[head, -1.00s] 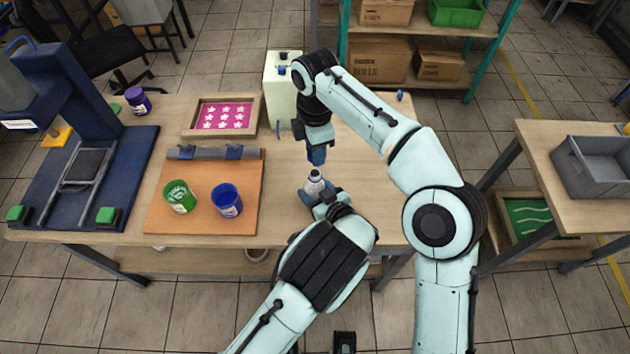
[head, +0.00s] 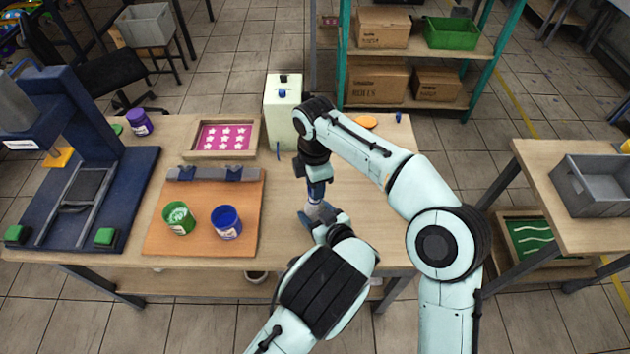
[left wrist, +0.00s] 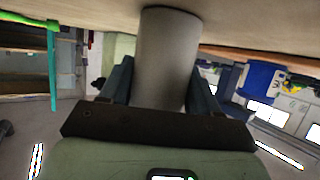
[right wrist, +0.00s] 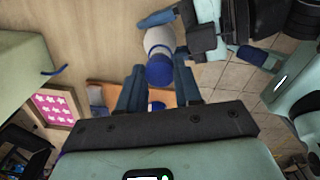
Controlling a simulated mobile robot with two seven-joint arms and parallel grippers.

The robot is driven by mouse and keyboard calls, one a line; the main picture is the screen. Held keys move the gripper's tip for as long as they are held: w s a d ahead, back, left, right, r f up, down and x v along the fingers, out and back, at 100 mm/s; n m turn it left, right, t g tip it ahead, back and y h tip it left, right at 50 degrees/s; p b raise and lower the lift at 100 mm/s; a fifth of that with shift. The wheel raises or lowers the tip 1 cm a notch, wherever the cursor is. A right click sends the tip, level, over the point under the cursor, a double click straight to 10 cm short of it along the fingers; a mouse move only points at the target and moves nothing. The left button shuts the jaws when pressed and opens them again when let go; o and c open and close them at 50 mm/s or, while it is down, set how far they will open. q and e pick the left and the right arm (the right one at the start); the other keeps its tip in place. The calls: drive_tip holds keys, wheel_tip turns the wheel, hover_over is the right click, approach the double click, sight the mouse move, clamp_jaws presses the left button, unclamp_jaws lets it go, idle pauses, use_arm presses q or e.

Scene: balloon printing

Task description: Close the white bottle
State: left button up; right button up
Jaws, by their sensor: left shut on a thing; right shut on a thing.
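The white bottle (left wrist: 165,60) stands upright on the table between the fingers of my left gripper (left wrist: 165,92), which is shut on its body. In the head view the bottle is mostly hidden by my grippers. In the right wrist view its pale shoulder (right wrist: 158,38) shows beyond a blue cap (right wrist: 160,73). My right gripper (right wrist: 160,88) is shut on this cap, pointing down directly above the bottle. The cap is in line with the bottle's neck; whether it is seated there I cannot tell. In the head view my right gripper (head: 315,188) is just above my left gripper (head: 314,222).
An orange board (head: 195,242) with a green cup (head: 179,219) and a blue cup (head: 226,222) lies to the left. A pale container (head: 282,112) and a pink star-patterned frame (head: 224,138) stand behind. The table right of the grippers is clear.

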sight(315, 210)
drive_tip(key=shift+f, duration=0.6)
drive_tip(key=shift+f, duration=0.6)
drive_tip(key=m, duration=0.4)
drive_tip(key=shift+m, duration=0.3)
drive_tip(key=m, duration=0.4)
drive_tip(key=shift+m, duration=0.4)
drive_tip(key=m, duration=1.4)
drive_tip(key=shift+a, duration=0.1)
drive_tip(key=m, duration=0.9)
